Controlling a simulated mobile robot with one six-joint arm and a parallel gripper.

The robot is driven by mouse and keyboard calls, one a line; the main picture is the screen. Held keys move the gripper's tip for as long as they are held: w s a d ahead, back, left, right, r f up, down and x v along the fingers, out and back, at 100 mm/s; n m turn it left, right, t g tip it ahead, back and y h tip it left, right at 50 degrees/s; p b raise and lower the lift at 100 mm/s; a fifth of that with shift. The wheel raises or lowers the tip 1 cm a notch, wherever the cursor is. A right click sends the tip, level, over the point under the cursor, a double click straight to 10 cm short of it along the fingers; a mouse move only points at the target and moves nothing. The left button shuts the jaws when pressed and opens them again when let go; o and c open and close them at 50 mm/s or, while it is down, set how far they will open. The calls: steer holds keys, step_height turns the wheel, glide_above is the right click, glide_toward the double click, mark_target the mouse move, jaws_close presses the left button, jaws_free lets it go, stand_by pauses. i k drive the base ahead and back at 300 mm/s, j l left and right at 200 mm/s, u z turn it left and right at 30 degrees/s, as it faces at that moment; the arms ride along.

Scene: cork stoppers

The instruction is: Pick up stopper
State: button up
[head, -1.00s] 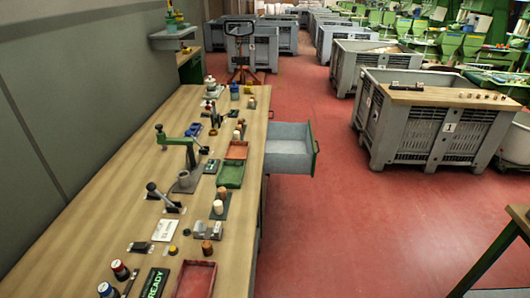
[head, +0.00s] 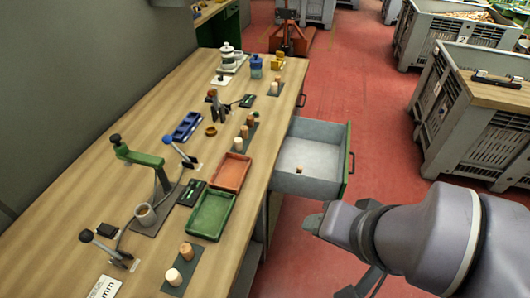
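Small cork-coloured stoppers stand in pairs, one pale and one brown, on dark mats along the right side of the wooden bench. The nearest pair has a pale stopper (head: 173,277) and a brown stopper (head: 186,251). Another pale stopper (head: 238,144) and brown stoppers stand beyond the trays. A small brown stopper (head: 299,171) lies inside the open drawer (head: 318,158). My gripper (head: 316,222) is at the lower right, in front of the drawer and clear of the bench. Its fingers are not clear enough to tell open from shut. No stopper shows at it.
A red tray (head: 231,172) and a green tray (head: 211,214) lie on the bench near the drawer. A green lever press (head: 143,158), a cup (head: 145,215) and a blue tray (head: 187,126) stand further left. Grey crates (head: 457,110) stand on the right.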

mark_target(300, 168)
steer(key=u, duration=3.5)
steer(key=z, duration=3.5)
steer(key=i+l+u, duration=1.25)
steer(key=l, duration=0.15)
